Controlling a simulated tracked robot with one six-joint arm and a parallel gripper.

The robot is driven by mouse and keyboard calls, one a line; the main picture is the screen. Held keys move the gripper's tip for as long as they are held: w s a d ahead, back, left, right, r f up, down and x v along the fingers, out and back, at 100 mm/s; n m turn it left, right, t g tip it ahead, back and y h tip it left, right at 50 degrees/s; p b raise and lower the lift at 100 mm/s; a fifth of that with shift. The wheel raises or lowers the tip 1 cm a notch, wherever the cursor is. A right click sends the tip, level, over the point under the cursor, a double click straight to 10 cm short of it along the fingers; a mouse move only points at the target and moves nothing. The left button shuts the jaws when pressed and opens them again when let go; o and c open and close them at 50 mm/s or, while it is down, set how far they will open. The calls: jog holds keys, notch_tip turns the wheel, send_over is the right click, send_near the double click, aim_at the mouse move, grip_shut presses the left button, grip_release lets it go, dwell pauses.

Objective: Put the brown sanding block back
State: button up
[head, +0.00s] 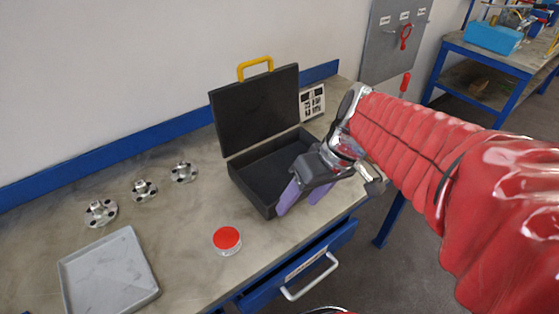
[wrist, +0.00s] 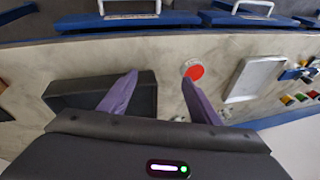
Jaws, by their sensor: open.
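My gripper (head: 301,200) has two lilac fingers pointing down, over the front right of the case. In the wrist view my gripper (wrist: 160,78) has its fingers spread apart with nothing between them, and the case (wrist: 70,98) lies partly behind the left finger.
A red-lidded tin (head: 227,239) stands in front of the case. A grey tray (head: 108,272) and several metal flanges (head: 144,190) are at the left. A blue drawer (head: 300,266) is under the bench's front edge. A card with pictures (head: 312,102) stands behind the case.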

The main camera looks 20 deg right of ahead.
jog(key=s+a+r+m+t+h, duration=0.2)
jog(key=s+r+t+h, duration=0.1)
jog(key=s, duration=0.2)
jog(key=shift+r, duration=0.4)
dwell(0.3)
